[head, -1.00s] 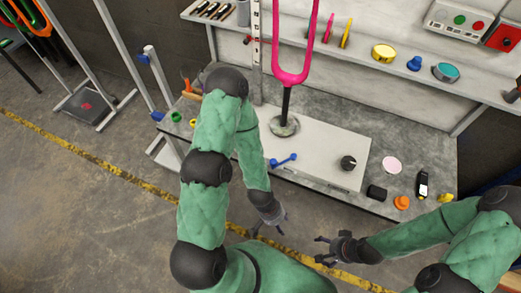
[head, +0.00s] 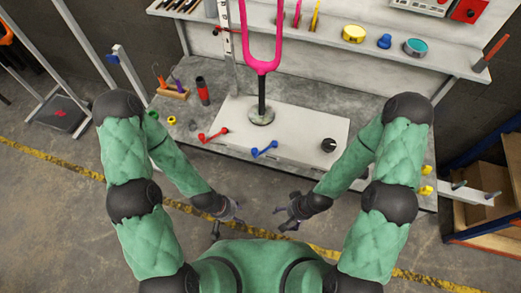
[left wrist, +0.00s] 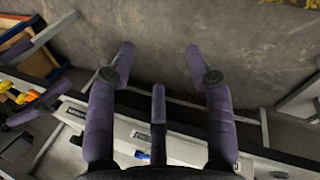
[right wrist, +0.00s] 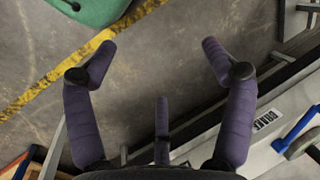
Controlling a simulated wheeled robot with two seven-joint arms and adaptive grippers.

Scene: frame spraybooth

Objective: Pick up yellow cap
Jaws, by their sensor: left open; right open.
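Two small yellow pieces, an upper one (head: 427,170) and a lower one (head: 426,190), show at the bench's right end beside my right forearm in the head view; I cannot tell which is the yellow cap. Small yellow and orange pieces (left wrist: 22,97) also show at the left wrist view's edge. A small yellow ring (head: 172,120) lies at the bench's left end. My left gripper (head: 228,224) is open and empty in front of the bench; its fingers show in the left wrist view (left wrist: 160,58). My right gripper (head: 284,213) is open and empty, also over the floor.
The bench (head: 225,160) carries a white plate with a pink fork (head: 262,50) on a stand, red (head: 213,134) and blue (head: 264,149) handled pieces and a black knob (head: 328,145). A yellow tin (head: 354,33) stands on the shelf. A rack with boxes (head: 490,190) stands right.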

